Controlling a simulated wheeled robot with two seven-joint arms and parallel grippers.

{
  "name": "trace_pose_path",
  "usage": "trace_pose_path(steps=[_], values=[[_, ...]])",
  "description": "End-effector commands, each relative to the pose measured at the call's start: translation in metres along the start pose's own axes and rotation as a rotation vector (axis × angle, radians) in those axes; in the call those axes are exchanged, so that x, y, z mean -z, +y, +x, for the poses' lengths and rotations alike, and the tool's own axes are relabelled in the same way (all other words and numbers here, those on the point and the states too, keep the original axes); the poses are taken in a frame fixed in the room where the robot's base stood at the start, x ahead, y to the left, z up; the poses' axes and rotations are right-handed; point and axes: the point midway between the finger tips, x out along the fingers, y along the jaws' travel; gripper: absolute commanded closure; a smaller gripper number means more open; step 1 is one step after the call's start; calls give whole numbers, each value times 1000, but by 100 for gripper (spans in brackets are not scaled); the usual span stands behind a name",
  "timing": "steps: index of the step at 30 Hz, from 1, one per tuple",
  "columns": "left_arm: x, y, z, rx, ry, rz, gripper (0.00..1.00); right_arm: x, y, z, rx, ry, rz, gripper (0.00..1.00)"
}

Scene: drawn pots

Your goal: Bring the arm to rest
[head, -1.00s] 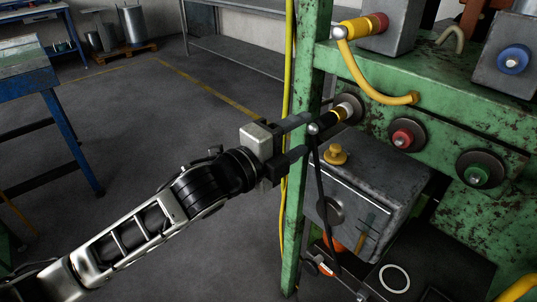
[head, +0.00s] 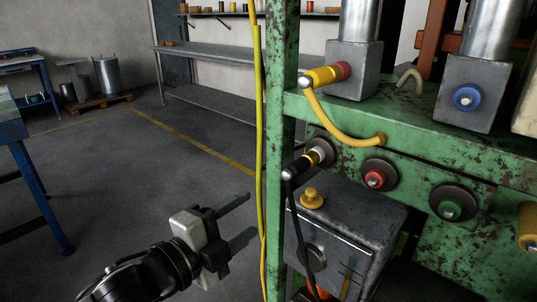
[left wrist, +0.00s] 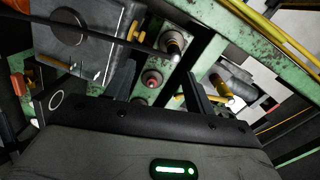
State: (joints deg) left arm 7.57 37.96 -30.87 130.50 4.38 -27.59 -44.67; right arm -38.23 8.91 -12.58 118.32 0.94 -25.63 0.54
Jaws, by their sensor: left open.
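My left gripper (head: 242,220) is open and empty in the head view. Its two dark fingers point right, toward the green post (head: 281,120), and stand apart from each other. My right gripper is not in view.
A yellow cable (head: 259,150) hangs along the post. A black cable (head: 297,230) hangs from the plug past a grey box (head: 340,237). Red (head: 374,179) and green (head: 450,209) sockets sit to the right. A blue table (head: 35,190) stands left; the floor between is clear.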

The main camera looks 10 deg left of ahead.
Motion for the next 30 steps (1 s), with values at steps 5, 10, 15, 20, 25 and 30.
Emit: trace_pose_path(steps=[5, 10, 15, 20, 25, 30], values=[[-22, 110, -26, -101, -204, -618, 45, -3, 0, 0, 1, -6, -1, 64], [-32, 210, -81, -140, -468, -1117, 45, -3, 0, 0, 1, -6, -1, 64], [-29, 266, -125, -139, -651, -1374, 45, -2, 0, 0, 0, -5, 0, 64], [-27, 281, -140, -132, -709, -1446, 45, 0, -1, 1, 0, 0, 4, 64], [-27, 281, -140, -132, -709, -1446, 45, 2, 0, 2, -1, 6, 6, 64], [-27, 281, -140, -133, -708, -1445, 45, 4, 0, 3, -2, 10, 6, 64]])
